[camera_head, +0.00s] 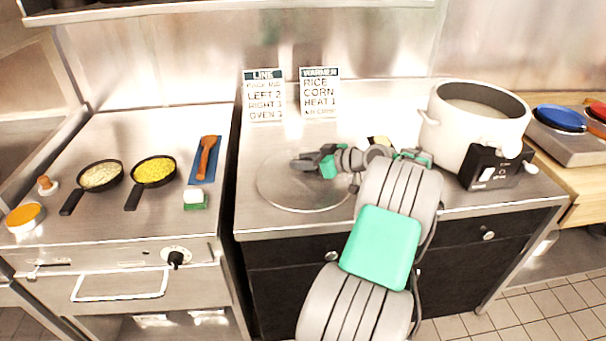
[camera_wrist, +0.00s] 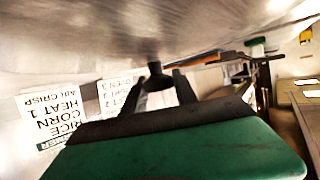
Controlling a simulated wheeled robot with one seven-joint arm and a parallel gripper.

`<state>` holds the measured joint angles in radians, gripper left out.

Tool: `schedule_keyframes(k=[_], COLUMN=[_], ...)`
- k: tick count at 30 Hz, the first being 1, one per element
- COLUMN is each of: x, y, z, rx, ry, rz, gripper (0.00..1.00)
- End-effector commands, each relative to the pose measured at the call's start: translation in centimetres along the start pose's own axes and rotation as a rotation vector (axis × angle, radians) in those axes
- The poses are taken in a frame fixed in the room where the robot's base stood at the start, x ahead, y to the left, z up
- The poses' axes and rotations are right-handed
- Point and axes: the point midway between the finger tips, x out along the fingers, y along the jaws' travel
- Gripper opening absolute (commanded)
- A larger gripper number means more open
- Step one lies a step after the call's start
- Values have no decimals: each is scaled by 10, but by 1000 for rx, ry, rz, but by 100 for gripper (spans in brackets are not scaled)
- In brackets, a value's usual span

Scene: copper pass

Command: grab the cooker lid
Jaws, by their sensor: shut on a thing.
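The cooker lid (camera_head: 295,196) is a round, shiny metal disc at the left of the middle counter in the head view. I cannot tell whether it rests on the counter or is just above it. My gripper (camera_head: 301,163) is over the lid, shut on its dark knob. In the wrist view, my gripper (camera_wrist: 160,88) has a finger on each side of the knob (camera_wrist: 156,71), and the lid's metal surface (camera_wrist: 110,42) spreads across the top. The white rice cooker (camera_head: 449,128) stands open-topped at the counter's right.
Two sign cards (camera_head: 264,97) (camera_head: 320,92) stand at the back. A black control box (camera_head: 486,168) is on the cooker's front. Left, across a gap, a steel station (camera_head: 112,221) holds two pans (camera_head: 101,176) (camera_head: 153,170) and a spatula (camera_head: 207,155). Coloured plates (camera_head: 560,118) are far right.

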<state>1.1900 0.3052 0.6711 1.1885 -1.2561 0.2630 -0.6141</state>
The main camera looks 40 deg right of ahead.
Motion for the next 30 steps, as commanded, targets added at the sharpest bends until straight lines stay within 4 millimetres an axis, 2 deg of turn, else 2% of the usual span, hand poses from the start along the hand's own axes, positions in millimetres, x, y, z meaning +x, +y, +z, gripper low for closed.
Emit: schedule_keyframes(k=[1, 6, 24, 30], x=[0, 0, -1, -6], y=[0, 0, 0, 1], z=[0, 0, -2, -14], rx=[0, 0, -2, -5], ry=[0, 0, 2, 2], rz=[-1, -1, 1, 3], gripper=[13, 0, 0, 0])
